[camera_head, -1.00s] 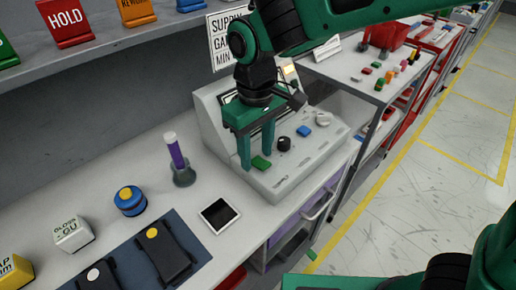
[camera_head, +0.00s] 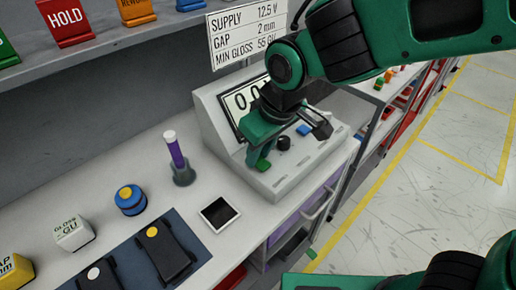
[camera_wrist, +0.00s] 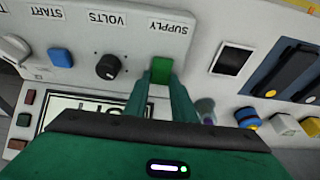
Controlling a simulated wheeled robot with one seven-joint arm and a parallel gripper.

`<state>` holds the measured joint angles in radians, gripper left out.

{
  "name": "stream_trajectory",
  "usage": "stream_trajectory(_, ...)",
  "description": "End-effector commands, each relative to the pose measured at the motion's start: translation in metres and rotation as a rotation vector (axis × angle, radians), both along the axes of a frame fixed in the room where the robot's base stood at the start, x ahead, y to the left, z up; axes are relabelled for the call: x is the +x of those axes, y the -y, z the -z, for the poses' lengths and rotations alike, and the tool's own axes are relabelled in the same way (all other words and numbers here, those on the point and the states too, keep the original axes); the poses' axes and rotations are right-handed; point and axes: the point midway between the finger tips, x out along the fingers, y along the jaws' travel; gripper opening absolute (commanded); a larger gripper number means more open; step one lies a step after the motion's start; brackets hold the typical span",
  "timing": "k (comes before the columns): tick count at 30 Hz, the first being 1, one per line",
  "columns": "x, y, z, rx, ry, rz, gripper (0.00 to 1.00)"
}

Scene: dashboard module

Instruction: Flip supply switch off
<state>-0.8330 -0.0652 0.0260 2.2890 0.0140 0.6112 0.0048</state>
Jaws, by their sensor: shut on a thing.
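The green supply switch (camera_head: 263,165) is at the front left of the white control panel (camera_head: 285,187). In the wrist view the switch (camera_wrist: 160,67) sits beneath the SUPPLY label. My gripper (camera_head: 257,158) reaches down to it with a tilted wrist. Its two green fingers (camera_wrist: 161,77) are shut on the switch, one on each side. The fingers cover part of the switch, so its exact tilt is hard to tell. The panel's display (camera_head: 243,98) is partly hidden by my gripper; its visible digits begin with 0.
A black VOLTS knob (camera_wrist: 108,67) and blue START button (camera_wrist: 60,57) are beside the switch. A purple-filled cylinder (camera_head: 175,152), a dark-screened tablet (camera_head: 219,213) and a blue-and-yellow object (camera_head: 130,200) stand left of the panel. A sign (camera_head: 246,35) hangs behind.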

Motion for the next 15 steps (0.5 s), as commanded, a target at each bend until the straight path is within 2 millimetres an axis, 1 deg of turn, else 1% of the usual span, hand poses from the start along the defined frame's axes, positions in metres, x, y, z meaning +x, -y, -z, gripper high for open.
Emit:
stream_trajectory(1,-0.0005,0.0031,0.0003,0.019,0.018,0.003,0.01)
stream_trajectory(6,-0.0017,0.0046,0.0002,0.065,0.061,0.004,0.01)
stream_trajectory(15,-0.0018,0.0049,0.0002,0.073,0.068,0.004,0.01)
